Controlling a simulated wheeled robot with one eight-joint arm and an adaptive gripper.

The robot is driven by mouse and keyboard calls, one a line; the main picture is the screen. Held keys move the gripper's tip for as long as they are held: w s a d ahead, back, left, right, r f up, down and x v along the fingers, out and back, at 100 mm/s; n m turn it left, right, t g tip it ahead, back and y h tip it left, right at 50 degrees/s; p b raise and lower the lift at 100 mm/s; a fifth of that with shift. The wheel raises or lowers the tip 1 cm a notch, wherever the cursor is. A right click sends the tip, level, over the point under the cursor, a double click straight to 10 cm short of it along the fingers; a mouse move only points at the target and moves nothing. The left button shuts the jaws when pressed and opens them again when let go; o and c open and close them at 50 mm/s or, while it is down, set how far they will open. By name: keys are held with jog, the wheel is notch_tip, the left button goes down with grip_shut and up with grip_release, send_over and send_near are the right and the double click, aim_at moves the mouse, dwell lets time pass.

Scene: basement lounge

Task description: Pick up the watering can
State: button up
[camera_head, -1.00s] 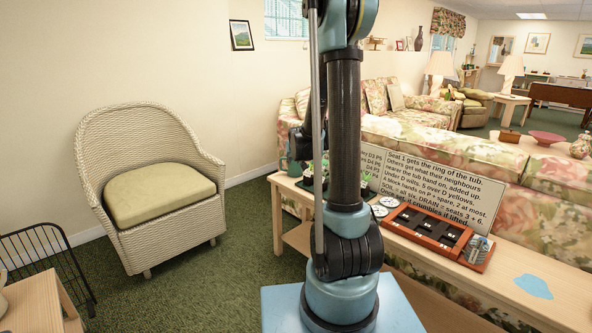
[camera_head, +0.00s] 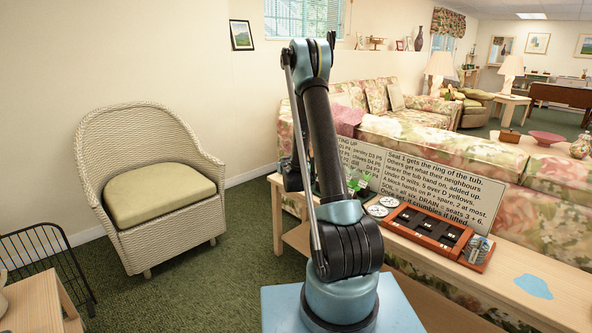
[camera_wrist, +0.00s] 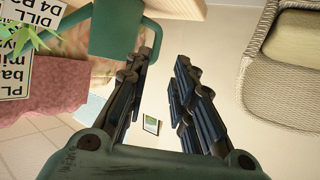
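The green watering can (camera_wrist: 116,32) shows at the top of the wrist view, with a curved handle strip on its right side. It appears beside the pale table edge. In the head view my arm hides it. My gripper (camera_wrist: 164,60) is open, with dark fingers apart and nothing clearly held between them. The left fingertip overlaps the lower end of the can's handle in the picture; I cannot tell whether they touch. In the head view the gripper is mostly hidden behind my arm.
The long wooden table (camera_head: 440,262) carries a reddish-brown block tray (camera_head: 437,233), white discs, green plants (camera_head: 361,184), printed signs (camera_head: 430,185) and a blue patch (camera_head: 534,286). The floral sofa (camera_head: 540,190) stands behind. A wicker chair (camera_head: 150,185) is left, with open carpet between.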

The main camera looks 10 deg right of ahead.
jog(key=x, duration=1.1)
jog(key=shift+w+f, duration=0.2)
jog(key=shift+f+x, duration=0.2)
jog(key=shift+x, duration=2.55)
jog(key=shift+s, duration=0.1)
grip_shut()
